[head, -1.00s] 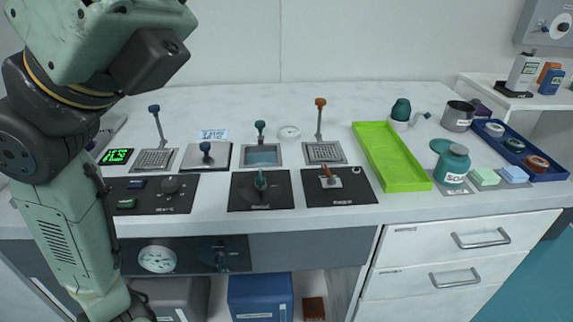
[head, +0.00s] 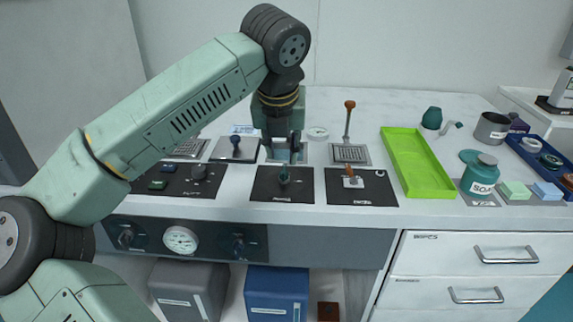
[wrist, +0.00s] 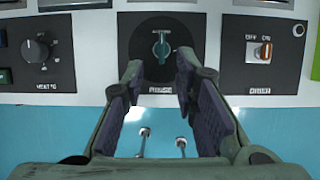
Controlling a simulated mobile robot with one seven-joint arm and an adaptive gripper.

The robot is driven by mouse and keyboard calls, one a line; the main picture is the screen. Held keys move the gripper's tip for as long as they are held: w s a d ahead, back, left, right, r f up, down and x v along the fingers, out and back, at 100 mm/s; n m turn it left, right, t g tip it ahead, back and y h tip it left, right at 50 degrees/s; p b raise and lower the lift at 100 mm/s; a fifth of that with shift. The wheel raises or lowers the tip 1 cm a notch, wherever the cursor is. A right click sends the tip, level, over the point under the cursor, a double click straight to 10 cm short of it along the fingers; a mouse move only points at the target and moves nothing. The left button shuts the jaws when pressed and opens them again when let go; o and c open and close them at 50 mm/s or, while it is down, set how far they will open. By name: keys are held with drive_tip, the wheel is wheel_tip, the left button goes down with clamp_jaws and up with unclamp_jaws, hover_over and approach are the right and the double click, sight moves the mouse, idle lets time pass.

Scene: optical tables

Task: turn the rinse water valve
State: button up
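The rinse water valve is a teal knob (head: 284,176) on the middle black panel (head: 262,193). In the wrist view the knob (wrist: 161,47) stands upright in a round dial on its black panel (wrist: 134,43), whose label is partly covered. My gripper (wrist: 158,68) is open and empty, pointing down, with one finger on each side of the knob's column in the picture, slightly nearer the front edge. In the head view my gripper (head: 285,150) hangs just above and behind the knob. I cannot tell whether the fingers touch anything.
A heat knob (wrist: 36,50) is to the left and an orange-handled switch (wrist: 264,51) to the right. A green tray (head: 416,165), a soap bottle (head: 480,176) and a blue tray (head: 535,158) lie farther right.

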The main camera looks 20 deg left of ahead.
sight(284, 169)
drive_tip(key=p+x, duration=0.1)
drive_tip(key=x, duration=0.6)
drive_tip(key=shift+d, duration=0.15)
drive_tip(key=shift+c, duration=0.4)
clamp_jaws()
